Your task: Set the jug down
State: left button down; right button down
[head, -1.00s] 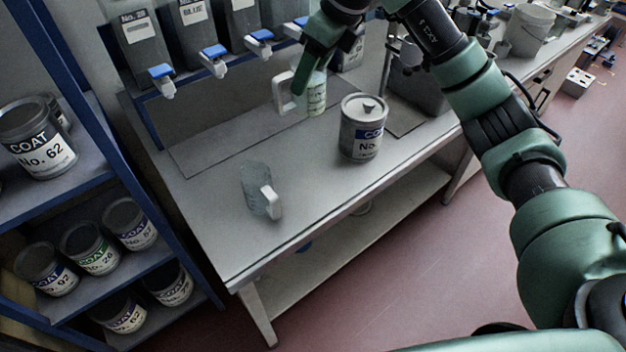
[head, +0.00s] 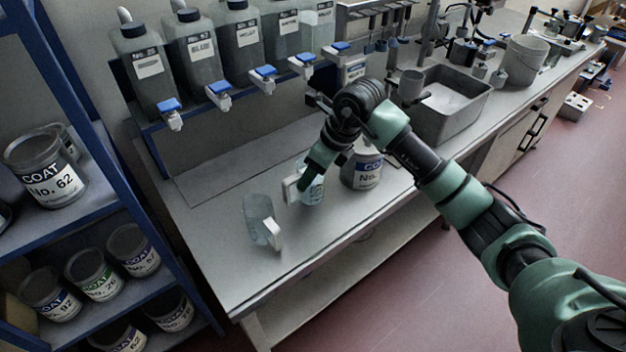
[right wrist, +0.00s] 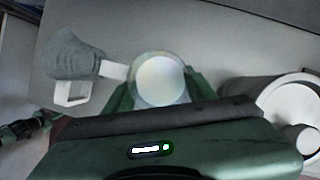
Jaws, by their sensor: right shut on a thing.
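My right gripper (head: 309,183) is shut on a clear jug with a white handle (head: 311,192). The held jug looks upright, beside the coat can. I cannot tell whether its base touches the bench. In the right wrist view I look down on its round, pale mouth (right wrist: 161,80) between the green fingers.
A grey coat can (head: 362,170) stands close to the right of the held jug. A row of bottles with blue-handled taps (head: 221,90) hangs behind. A sink (head: 452,105) lies to the right. The bench (head: 215,240) is clear at its front left. A shelf of cans stands left.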

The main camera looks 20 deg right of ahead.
aim_at(313, 183)
notch_tip(313, 183, down, 3)
jog(key=shift+f, duration=0.1)
jog(key=shift+f, duration=0.1)
jog(key=c, duration=0.5)
grip_release()
